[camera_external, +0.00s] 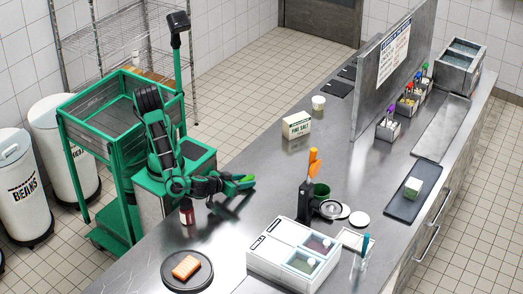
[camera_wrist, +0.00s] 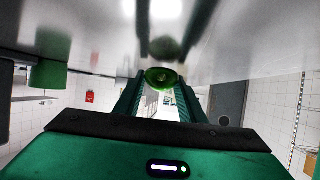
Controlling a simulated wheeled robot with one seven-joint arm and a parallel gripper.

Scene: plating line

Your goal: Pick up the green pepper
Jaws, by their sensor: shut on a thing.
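The green pepper (camera_wrist: 160,77) is between the two fingers of my gripper (camera_wrist: 161,92) in the wrist view, with its rounded end showing past the fingertips. In the external view my gripper (camera_external: 240,182) is low over the steel counter, with a bright green bit of the pepper (camera_external: 247,178) at its tip. The fingers are shut on it. Much of the pepper is hidden by the fingers. I cannot tell whether it touches the counter.
A dark red bottle (camera_external: 186,212) stands close to my forearm. A black plate (camera_external: 204,278) with an orange-brown item is at the front. A salt box (camera_external: 296,125) is farther back.

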